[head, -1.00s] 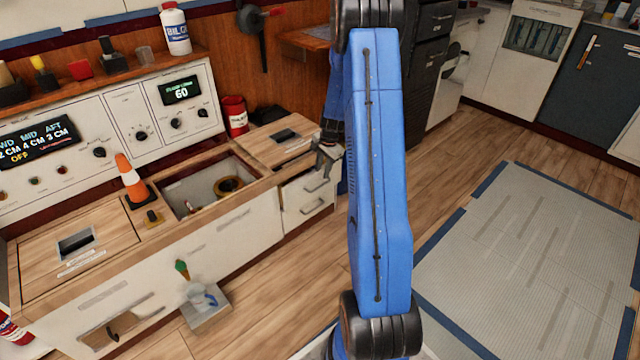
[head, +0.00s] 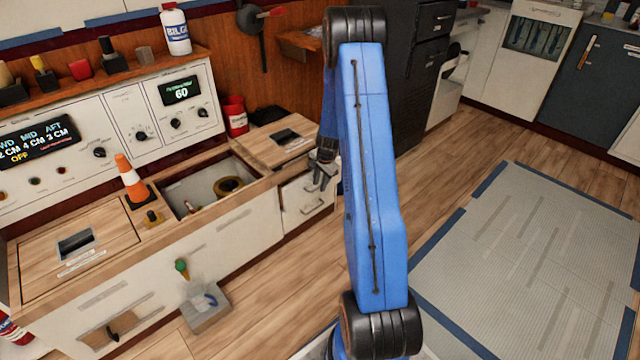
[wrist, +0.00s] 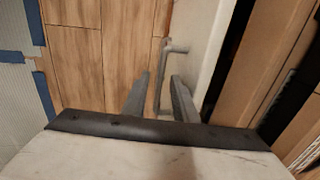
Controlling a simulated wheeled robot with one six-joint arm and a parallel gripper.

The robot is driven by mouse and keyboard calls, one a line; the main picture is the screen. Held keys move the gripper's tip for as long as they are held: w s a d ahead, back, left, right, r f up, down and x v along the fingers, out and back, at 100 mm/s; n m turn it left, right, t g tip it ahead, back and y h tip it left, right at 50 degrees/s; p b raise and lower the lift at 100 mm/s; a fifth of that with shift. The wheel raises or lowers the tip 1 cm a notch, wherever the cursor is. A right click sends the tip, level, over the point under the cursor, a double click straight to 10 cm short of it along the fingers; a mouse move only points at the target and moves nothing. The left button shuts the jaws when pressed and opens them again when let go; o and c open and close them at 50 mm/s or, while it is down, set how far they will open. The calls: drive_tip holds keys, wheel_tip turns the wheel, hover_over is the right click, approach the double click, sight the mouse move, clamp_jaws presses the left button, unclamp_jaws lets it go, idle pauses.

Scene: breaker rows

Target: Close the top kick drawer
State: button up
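The kick drawers are white fronts with bar handles, stacked at the right end of the bench in the head view. The upper one is the top kick drawer (head: 294,190), partly covered by my gripper (head: 322,176). In the wrist view its white front (wrist: 205,45) runs beside a dark gap and brown wood. How far it stands out is hard to tell. Its grey bar handle (wrist: 164,72) shows between the two fingers of my gripper (wrist: 160,88). The fingers are apart, one on each side of the bar; I cannot tell whether either touches it.
The lower drawer's handle (head: 312,208) is just below. A wood lid (head: 272,143) and an open bin (head: 210,188) are on the bench top. Wood floor (head: 300,260) is clear in front.

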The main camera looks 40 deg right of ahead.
clamp_jaws()
drive_tip(key=w, duration=0.4)
drive_tip(key=shift+w+a+r, duration=0.1)
drive_tip(key=shift+w, duration=0.1)
drive_tip(key=shift+o, duration=0.9)
unclamp_jaws()
drive_tip(key=shift+a, duration=0.1)
drive_tip(key=s+r, duration=0.3)
drive_tip(key=r, duration=1.4)
drive_tip(key=shift+s, duration=0.2)
